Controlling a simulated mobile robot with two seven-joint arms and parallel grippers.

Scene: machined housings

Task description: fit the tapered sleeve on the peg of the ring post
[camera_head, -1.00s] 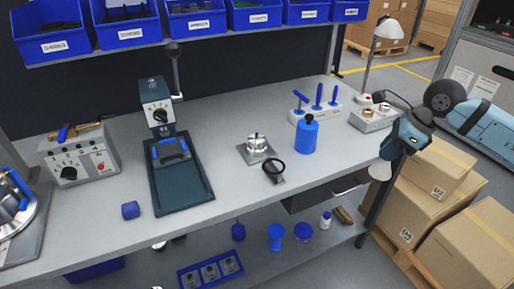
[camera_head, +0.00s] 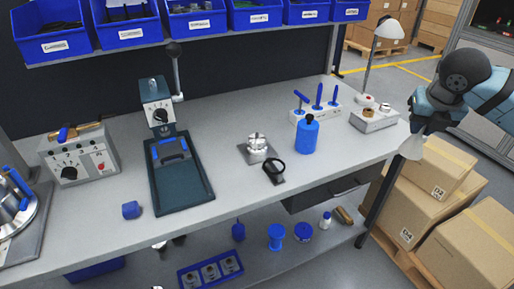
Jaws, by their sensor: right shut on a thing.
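My right gripper (camera_head: 416,126) is at the right, beyond the bench's right end and above the cardboard boxes. It is shut on an off-white cone-shaped piece (camera_head: 411,148), which I take for the tapered sleeve; it hangs below the fingers, its wider end down. The fingers are small and partly hidden by the wrist. A black ring (camera_head: 274,167) on a small dark base stands near the bench's front edge, apart from the sleeve. It may be the ring post; its peg cannot be made out. My left gripper is not in view.
A silver round part (camera_head: 257,144) on a square plate and a blue canister (camera_head: 307,135) stand near the ring. A switch box (camera_head: 374,118) and lamp (camera_head: 388,30) are at the bench's right end. A dark press (camera_head: 180,180) stands left of centre.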

